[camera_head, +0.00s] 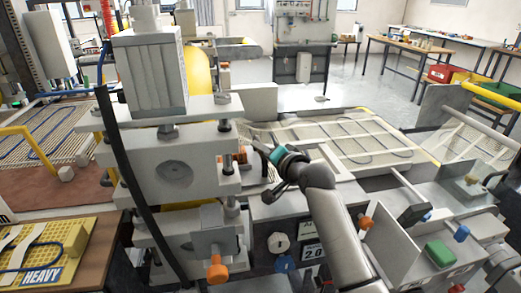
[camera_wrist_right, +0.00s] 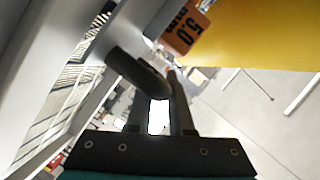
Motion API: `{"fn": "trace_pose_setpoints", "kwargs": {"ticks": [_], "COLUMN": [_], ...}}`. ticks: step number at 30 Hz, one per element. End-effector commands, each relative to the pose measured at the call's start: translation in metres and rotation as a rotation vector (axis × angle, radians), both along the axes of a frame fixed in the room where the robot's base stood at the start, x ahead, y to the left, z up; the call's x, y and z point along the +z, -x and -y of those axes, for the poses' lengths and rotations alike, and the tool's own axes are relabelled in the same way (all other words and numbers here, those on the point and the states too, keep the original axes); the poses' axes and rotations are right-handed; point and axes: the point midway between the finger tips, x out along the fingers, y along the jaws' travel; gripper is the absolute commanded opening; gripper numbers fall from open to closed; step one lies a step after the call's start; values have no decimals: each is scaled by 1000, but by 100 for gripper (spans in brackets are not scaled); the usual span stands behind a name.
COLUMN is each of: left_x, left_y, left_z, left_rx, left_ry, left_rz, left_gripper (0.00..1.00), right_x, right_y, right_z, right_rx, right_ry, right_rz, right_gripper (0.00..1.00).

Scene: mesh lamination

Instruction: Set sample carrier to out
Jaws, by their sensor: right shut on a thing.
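My right gripper (camera_head: 259,150) reaches in from the lower right to the right side of the grey press (camera_head: 170,172), beside its middle plates. In the right wrist view, the gripper (camera_wrist_right: 164,82) is shut on a dark rounded bar like a handle (camera_wrist_right: 136,68), which runs toward the upper left. What the bar is attached to is hidden, and I cannot tell for sure which part is the sample carrier. My left gripper is not in view.
A framed mesh bed (camera_head: 345,137) lies behind my right arm. A table with a HEAVY board (camera_head: 45,255) is at the lower left. Open floor lies beyond.

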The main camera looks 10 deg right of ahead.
Motion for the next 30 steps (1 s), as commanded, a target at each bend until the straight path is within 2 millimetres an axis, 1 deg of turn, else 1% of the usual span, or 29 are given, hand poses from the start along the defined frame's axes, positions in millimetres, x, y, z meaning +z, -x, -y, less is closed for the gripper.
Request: {"fn": "trace_pose_setpoints", "kwargs": {"ticks": [5, 8, 11, 14, 21, 24, 30], "left_x": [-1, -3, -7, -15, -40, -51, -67], "left_y": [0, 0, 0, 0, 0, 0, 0], "left_z": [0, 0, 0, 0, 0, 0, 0], "left_rx": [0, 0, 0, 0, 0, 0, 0], "left_ry": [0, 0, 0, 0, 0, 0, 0], "left_rz": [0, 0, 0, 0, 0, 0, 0], "left_gripper": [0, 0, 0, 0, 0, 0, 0], "right_x": [-2, -2, -2, -3, -4, -4, -3], "right_y": [0, 0, 0, 0, 0, 0, 1], "right_z": [21, 41, 65, 92, 152, 173, 204], "right_rx": [-4, -6, -6, -8, -7, -7, -5], "right_ry": [6, 9, 9, 9, 6, 5, 2], "right_rz": [-3, -2, -2, -2, 0, 0, 0], "right_gripper": [0, 0, 0, 0, 0, 0, 0]}}
